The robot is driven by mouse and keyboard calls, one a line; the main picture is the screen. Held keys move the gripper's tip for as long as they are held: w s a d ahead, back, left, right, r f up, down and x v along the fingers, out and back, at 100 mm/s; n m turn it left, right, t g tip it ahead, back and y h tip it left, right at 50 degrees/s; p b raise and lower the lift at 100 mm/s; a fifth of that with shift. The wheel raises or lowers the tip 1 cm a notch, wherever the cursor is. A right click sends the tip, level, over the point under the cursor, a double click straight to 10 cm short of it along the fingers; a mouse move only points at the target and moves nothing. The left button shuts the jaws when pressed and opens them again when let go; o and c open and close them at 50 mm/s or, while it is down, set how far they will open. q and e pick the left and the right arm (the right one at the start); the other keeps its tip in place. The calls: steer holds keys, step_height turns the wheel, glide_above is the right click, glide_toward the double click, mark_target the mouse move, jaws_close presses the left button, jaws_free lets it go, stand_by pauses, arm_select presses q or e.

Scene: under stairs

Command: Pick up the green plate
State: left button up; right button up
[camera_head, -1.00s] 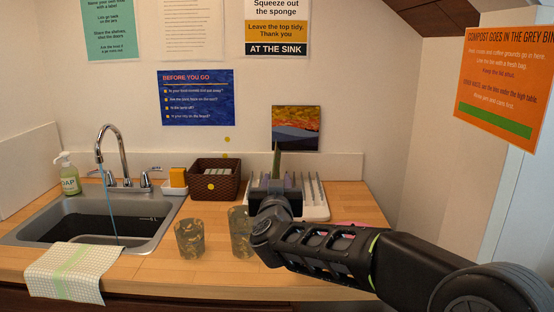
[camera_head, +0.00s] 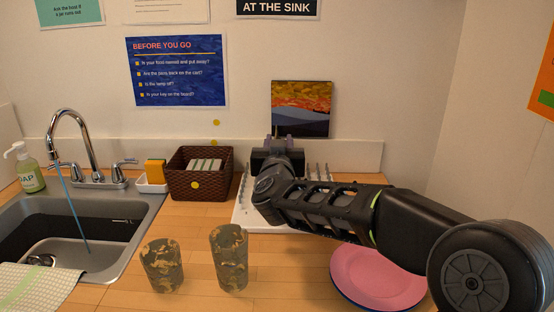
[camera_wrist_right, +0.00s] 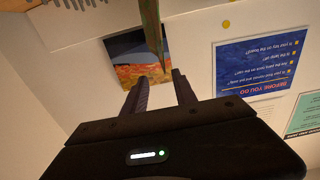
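The green plate shows in the right wrist view (camera_wrist_right: 151,24) as a narrow, edge-on green strip. Its lower end is close to the fingertips of my right gripper (camera_wrist_right: 158,80), with a visible gap to each finger. In the head view my right gripper (camera_head: 281,142) is above the back of the white dish rack (camera_head: 245,215), its fingers apart. I cannot make out the green plate there; the gripper and arm cover much of the rack. My left gripper is not in view.
Two patterned cups (camera_head: 229,260) stand at the counter's front. A pink plate (camera_head: 376,274) lies under my right arm on something blue. A brown basket (camera_head: 200,184) stands left of the rack, beside the sink (camera_head: 125,228) with running water. A small picture (camera_head: 301,108) stands behind the rack.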

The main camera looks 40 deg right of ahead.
mark_target(278, 128)
steer(key=shift+x, duration=1.35)
steer(key=shift+w, duration=0.1)
steer(key=x, duration=0.5)
steer(key=shift+f, duration=0.1)
steer(key=shift+a, duration=0.1)
steer(key=shift+c, duration=0.4)
jaws_close()
stand_by(0.5)
